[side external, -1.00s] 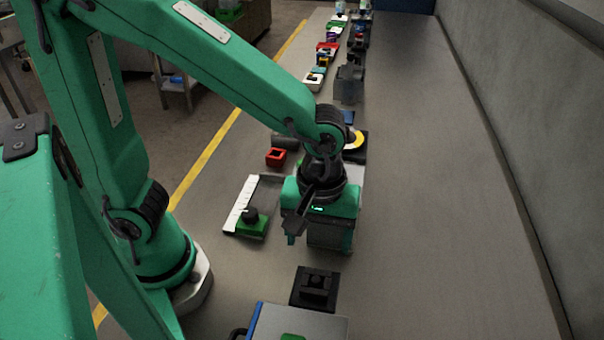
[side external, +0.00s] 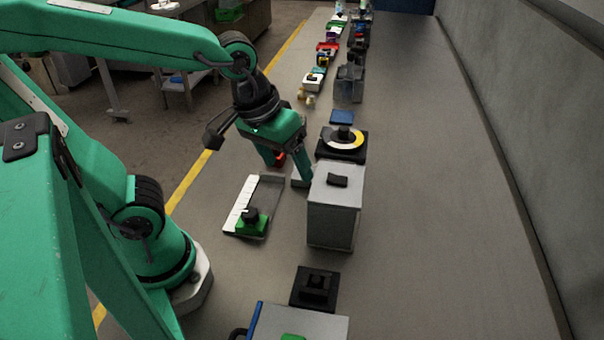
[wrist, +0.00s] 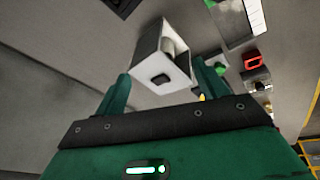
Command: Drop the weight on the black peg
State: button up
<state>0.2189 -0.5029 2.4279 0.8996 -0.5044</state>
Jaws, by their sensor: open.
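A black peg (side external: 344,133) stands up from the middle of a yellow-and-white ring (side external: 357,141) on a black base, behind the grey box. I cannot tell for certain which thing is the weight. A red block with a dark hollow (side external: 281,158) lies partly hidden behind my gripper's left finger; a red block also shows at the right of the wrist view (wrist: 252,58). My gripper (side external: 291,170) is open and tilted, just left of the grey box (side external: 333,212). In the wrist view the fingers (wrist: 162,70) spread either side of the box, with nothing seen held.
The grey box has a black knob (side external: 338,180) on top and a pale roll (wrist: 170,46) inside. A tray (side external: 270,192) with a green, black-topped block (side external: 251,223) lies left. A black block (side external: 316,288) sits in front. The bench right of the box is clear.

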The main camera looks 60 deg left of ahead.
jog(key=s+a+r+m+t, duration=0.2)
jog(key=a+r+m, duration=0.1)
jog(key=a, duration=0.2)
jog(key=shift+s+a+y, duration=0.15)
jog(key=shift+a+y, duration=0.1)
jog(key=shift+y, duration=0.15)
dwell(0.9)
